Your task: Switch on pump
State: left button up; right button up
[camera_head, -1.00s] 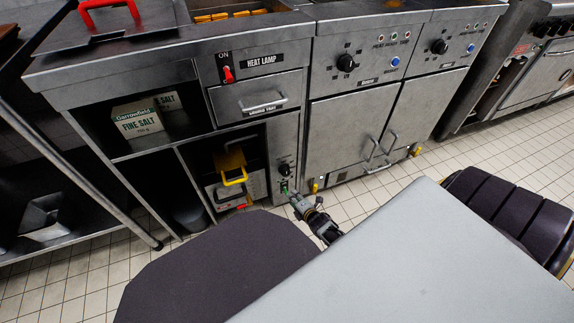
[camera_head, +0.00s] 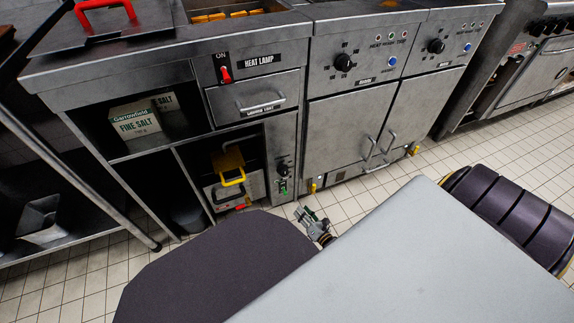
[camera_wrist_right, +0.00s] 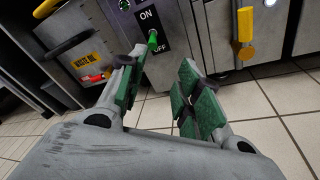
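The pump switch is a green lever (camera_head: 283,187) on a dark plate low on the fryer cabinet's narrow panel. In the right wrist view the green lever (camera_wrist_right: 153,41) sits between the words ON and OFF; I cannot tell surely which way it is set. My right gripper (camera_head: 305,213) is over the floor tiles, to the right of and below the switch, apart from it. In the right wrist view its green-padded fingers (camera_wrist_right: 160,90) are spread with nothing between them. My left gripper is not in view.
A yellow handle (camera_head: 233,178) and a waste oil unit with a red latch (camera_wrist_right: 97,77) are left of the switch. A yellow valve handle (camera_wrist_right: 245,32) is to its right. Tiled floor lies in front.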

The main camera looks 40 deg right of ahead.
jog(key=shift+s+a+r+n+t, duration=0.1)
jog(key=shift+s+a+n+t, duration=0.1)
jog(key=shift+s+n, duration=0.3)
jog(key=shift+s+a+n+t, duration=0.2)
jog(key=shift+s+n, duration=0.1)
jog(key=shift+s, duration=0.25)
jog(key=shift+w, duration=0.15)
